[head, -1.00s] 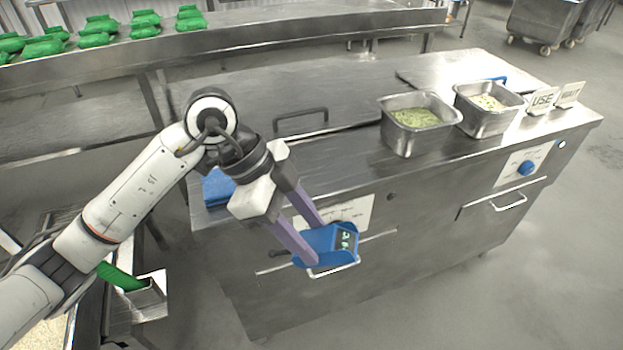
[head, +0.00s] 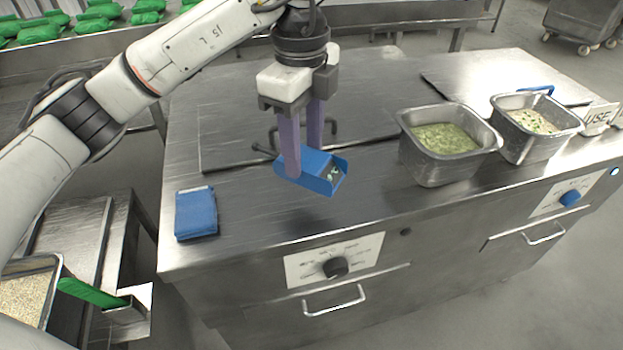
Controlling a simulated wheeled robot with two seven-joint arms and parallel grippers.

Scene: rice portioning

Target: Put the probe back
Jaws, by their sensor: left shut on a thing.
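A dark stub sticks out at the probe's left end. Whether the probe touches the counter I cannot tell. A folded blue cloth or pad (head: 196,213) lies at the counter's left front corner, apart from the probe. My right gripper is out of view.
A steel pan of green food (head: 445,140) and a pan of pale grain (head: 535,122) stand to the right. A lid handle (head: 335,128) rises behind the gripper. A green-handled tool (head: 92,293) and a grain tray (head: 28,290) are at lower left. The counter front between cloth and pan is clear.

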